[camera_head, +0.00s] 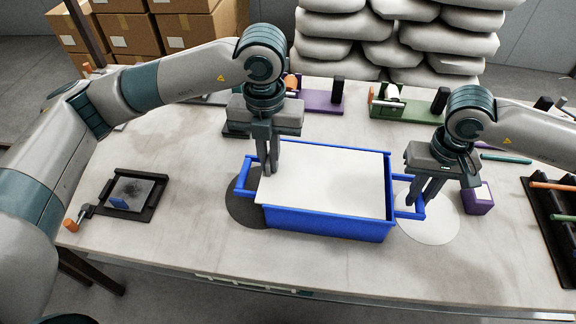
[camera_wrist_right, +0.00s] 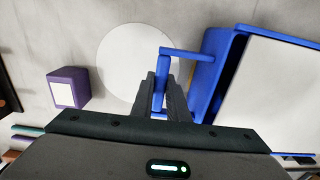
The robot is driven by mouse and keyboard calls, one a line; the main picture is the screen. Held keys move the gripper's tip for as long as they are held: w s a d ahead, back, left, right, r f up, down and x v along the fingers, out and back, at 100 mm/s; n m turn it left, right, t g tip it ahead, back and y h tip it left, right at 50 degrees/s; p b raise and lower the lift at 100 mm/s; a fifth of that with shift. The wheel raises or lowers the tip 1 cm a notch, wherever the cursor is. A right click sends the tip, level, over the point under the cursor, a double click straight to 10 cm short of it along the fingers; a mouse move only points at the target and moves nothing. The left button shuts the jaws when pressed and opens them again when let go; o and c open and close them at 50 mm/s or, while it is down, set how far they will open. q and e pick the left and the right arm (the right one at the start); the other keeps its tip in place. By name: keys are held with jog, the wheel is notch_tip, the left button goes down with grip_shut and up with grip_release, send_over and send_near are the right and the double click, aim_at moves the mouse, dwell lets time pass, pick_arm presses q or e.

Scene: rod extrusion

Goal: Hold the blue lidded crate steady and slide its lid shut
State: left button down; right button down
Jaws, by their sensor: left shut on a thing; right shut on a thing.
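The blue crate (camera_head: 330,225) stands on the table with a handle at each end. Its flat white lid (camera_head: 325,175) covers most of the top, and it also shows in the right wrist view (camera_wrist_right: 275,95). A narrow gap shows between the lid and the crate's right end wall. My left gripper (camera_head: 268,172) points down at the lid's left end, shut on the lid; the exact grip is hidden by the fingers. My right gripper (camera_head: 413,202) is shut on the crate's right handle (camera_wrist_right: 160,85), its fingers on either side of the bar.
A white disc (camera_head: 430,225) lies under the right handle and a dark disc (camera_head: 240,208) under the left. A purple box (camera_head: 478,200) stands close right of my right gripper. A black rack (camera_head: 545,225) is further right, and a black tray (camera_head: 130,195) lies left.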

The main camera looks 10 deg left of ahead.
pick_arm(q)
jog(key=shift+d, duration=0.8)
jog(key=c, duration=1.8)
grip_release()
jog(key=shift+r, duration=0.15)
notch_tip(320, 180, up, 12)
pick_arm(e)
jog(key=c, duration=1.2)
grip_release()
jog(key=shift+o, duration=0.2)
